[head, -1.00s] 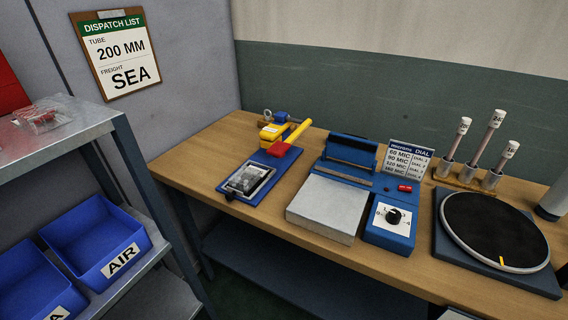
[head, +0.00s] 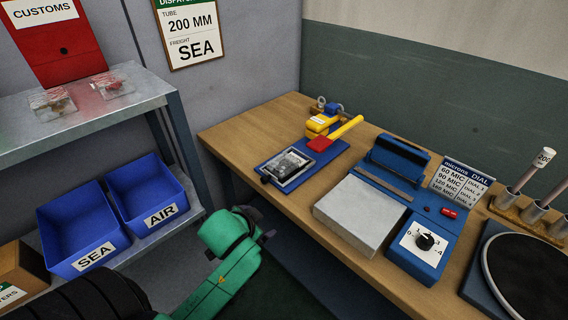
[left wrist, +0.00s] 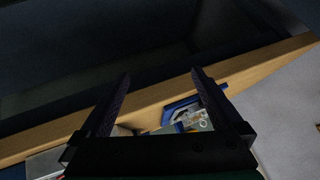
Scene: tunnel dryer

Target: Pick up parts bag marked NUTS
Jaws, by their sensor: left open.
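No label reading NUTS is legible in any view. Two small clear bags with reddish marks lie on the upper shelf at the left, a left bag (head: 52,101) and a right bag (head: 112,85). A clear packet (head: 288,167) in a dark frame lies on a blue board on the bench. My left gripper (left wrist: 160,78) is open and empty in the left wrist view, with the bench edge beyond its fingers. In the head view my green left arm reaches up between shelf and bench. My right gripper is not in view.
Blue bins marked SEA (head: 75,233) and AIR (head: 147,195) stand on the lower shelf. A red CUSTOMS folder (head: 52,52) stands above. The wooden bench (head: 240,128) holds a yellow-handled tool (head: 328,128), a blue sealer (head: 360,212) and a round black plate (head: 530,275).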

